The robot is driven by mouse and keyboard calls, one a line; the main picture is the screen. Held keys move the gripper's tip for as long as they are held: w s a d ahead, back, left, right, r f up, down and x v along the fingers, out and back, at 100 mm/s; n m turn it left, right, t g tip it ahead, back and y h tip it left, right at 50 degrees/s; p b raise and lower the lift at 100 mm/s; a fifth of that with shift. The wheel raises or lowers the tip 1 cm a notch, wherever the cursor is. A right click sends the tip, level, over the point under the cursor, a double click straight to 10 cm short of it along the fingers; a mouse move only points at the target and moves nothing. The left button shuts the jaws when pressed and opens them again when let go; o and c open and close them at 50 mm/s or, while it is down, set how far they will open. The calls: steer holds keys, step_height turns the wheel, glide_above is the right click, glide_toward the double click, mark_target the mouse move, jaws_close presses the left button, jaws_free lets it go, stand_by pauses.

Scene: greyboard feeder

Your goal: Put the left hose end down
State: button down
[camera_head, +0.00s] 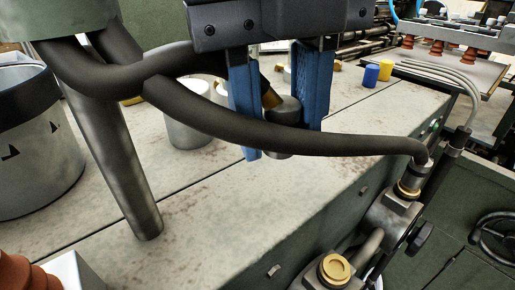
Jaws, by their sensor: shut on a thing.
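My gripper (280,138), with two blue fingers, hangs at the top middle above the grey bench top. It is shut on the left hose end (285,112), a dark grey cylinder with a brass-coloured part beside it. The hose (150,62) of this end seems to loop in from the upper left, behind the left finger. A second dark hose (350,146) crosses in front of the fingers and runs to a fitting (408,188) with a brass ring at the right. The gap between the held end and the bench cannot be told.
A brass-rimmed port (337,268) stands at the front right. A pale cylinder (189,125), blue (371,75) and yellow (385,70) pieces stand on the bench (215,225). A metal bucket (35,150) and a slanting grey post (120,165) are at left.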

mark_target(260, 195)
steer(key=shift+w+a+f, duration=0.1)
steer(key=shift+a+f, duration=0.3)
steer(key=shift+a, duration=0.3)
steer(key=shift+f+p, duration=0.55)
steer(key=shift+f, duration=1.5)
steer(key=shift+f, duration=0.15)
steer(key=c, duration=0.7)
jaws_free()
steer(key=r, duration=0.4)
steer(key=r+b, duration=0.1)
steer(key=r, duration=0.3)
steer(key=a+r, duration=0.1)
steer(key=r, duration=0.3)
steer(key=shift+r, duration=0.15)
